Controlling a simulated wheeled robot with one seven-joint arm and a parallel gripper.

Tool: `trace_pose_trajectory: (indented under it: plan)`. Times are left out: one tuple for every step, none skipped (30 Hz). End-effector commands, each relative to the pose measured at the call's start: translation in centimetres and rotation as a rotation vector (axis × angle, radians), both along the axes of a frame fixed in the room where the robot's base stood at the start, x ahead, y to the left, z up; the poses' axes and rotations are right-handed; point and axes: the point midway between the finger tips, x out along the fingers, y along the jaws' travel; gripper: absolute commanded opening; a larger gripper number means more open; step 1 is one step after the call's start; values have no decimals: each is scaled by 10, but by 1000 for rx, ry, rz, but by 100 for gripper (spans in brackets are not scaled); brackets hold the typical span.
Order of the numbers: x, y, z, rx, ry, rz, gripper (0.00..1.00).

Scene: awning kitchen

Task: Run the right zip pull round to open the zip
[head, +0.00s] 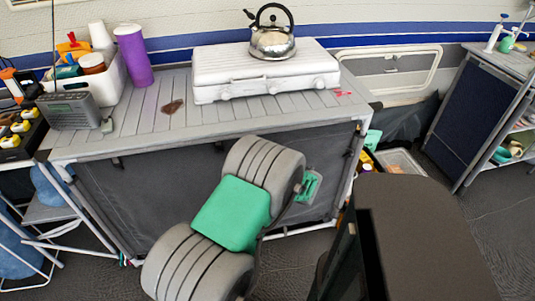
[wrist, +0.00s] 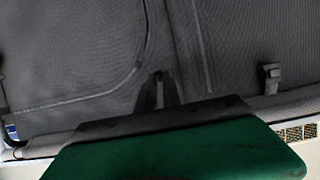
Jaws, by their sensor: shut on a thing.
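The kitchen unit's dark grey fabric front (head: 150,200) hangs below the slatted top. In the wrist view the fabric (wrist: 70,50) fills the upper part, with a curved zip-like line (wrist: 138,65) on the left and a straighter seam (wrist: 203,50) on the right. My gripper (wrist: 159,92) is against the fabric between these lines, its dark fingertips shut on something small. I take this to be the right zip pull, but the fingers and green body hide it. In the head view my gripper (head: 311,187) is at the right part of the front, partly behind my arm.
A kettle (head: 271,42) stands on a white stove (head: 265,72) on the unit's top. A radio (head: 70,110), a white caddy (head: 108,82) and a purple cup (head: 133,55) stand at the left. A dark strap or clip (wrist: 271,78) is right of my gripper. A white frame rail borders the fabric below.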

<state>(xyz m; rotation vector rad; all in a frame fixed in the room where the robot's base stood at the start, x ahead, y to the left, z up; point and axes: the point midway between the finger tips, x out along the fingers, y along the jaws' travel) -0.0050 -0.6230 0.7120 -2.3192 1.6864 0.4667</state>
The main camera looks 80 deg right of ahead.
Motion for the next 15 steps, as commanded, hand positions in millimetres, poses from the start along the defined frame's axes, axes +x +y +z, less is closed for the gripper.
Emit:
trace_pose_trajectory:
  plan:
    - [0, -1, 4, -7, 0, 1, 0]
    - [0, -1, 4, -7, 0, 1, 0]
    - [0, -1, 4, -8, -1, 1, 11]
    - [0, -2, 5, -8, 0, 1, 14]
    - [0, -2, 5, -8, 0, 1, 16]
    - [0, -1, 4, -8, 0, 1, 20]
    - [1, -2, 4, -7, 0, 2, 22]
    - [1, -2, 4, -7, 0, 2, 24]
    - [1, -2, 4, -6, 0, 2, 28]
    - [1, -2, 3, -6, 0, 2, 30]
    - [1, -2, 3, -6, 0, 2, 32]
    - [1, -2, 3, -6, 0, 2, 32]
    - [1, -2, 3, -6, 0, 2, 32]
    - [1, -2, 3, -6, 0, 2, 32]
    - [1, -2, 3, -5, 1, 2, 32]
